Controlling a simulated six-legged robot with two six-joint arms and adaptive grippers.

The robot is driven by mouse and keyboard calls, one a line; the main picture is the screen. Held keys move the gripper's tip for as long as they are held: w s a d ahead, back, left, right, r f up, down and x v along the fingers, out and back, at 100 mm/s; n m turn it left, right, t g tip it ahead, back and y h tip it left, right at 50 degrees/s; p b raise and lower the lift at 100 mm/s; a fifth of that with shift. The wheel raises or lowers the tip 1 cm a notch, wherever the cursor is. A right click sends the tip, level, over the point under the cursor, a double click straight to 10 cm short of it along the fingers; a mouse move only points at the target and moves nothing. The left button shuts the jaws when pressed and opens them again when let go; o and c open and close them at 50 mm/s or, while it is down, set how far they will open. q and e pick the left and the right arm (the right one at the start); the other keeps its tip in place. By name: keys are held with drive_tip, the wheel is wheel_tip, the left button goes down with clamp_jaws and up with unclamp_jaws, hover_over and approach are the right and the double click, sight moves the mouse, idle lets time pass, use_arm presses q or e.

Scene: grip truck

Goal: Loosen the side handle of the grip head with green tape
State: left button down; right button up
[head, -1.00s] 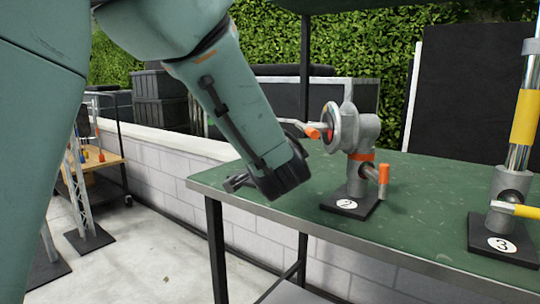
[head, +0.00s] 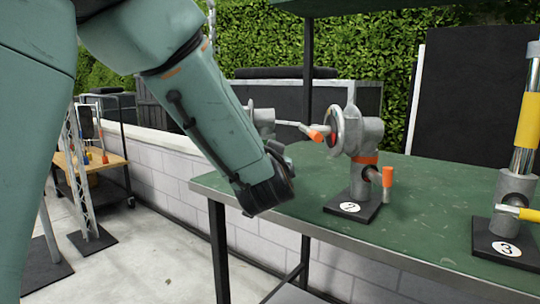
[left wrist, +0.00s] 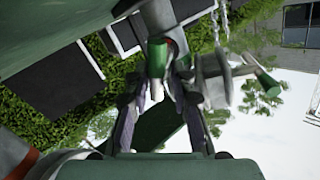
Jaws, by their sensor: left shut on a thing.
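The grip head with green tape (left wrist: 158,18) shows in the left wrist view, with a green-ended side handle (left wrist: 156,58) at top centre. Another green-ended handle (left wrist: 265,80) sticks out to the right, by a round grey disc. In the head view a grey part of a grip head (head: 262,117) shows behind my left arm; the rest is hidden. My left gripper (left wrist: 165,75) is shut on the side handle, whose end lies between the fingers. The exact contact is dark and partly hidden. My right gripper is not in view.
Stand 2 (head: 352,208), with an orange-taped grip head (head: 362,137), is close to the right of my left wrist. Stand 3 (head: 504,247), with yellow tape, is farther right. All are on a green table (head: 420,215). A cart (head: 110,162) stands at the left.

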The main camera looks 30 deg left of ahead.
use_arm(q)
drive_tip(key=shift+f, duration=0.15)
idle(0.3)
drive_tip(key=c, duration=1.1)
unclamp_jaws()
drive_tip(key=shift+w, duration=0.1)
drive_tip(key=v, duration=0.5)
drive_tip(key=shift+s+d+r, duration=0.2)
drive_tip(key=shift+s+r, duration=0.05)
drive_tip(key=shift+s, duration=0.05)
drive_tip(key=shift+v, duration=1)
drive_tip(key=shift+f, duration=0.2)
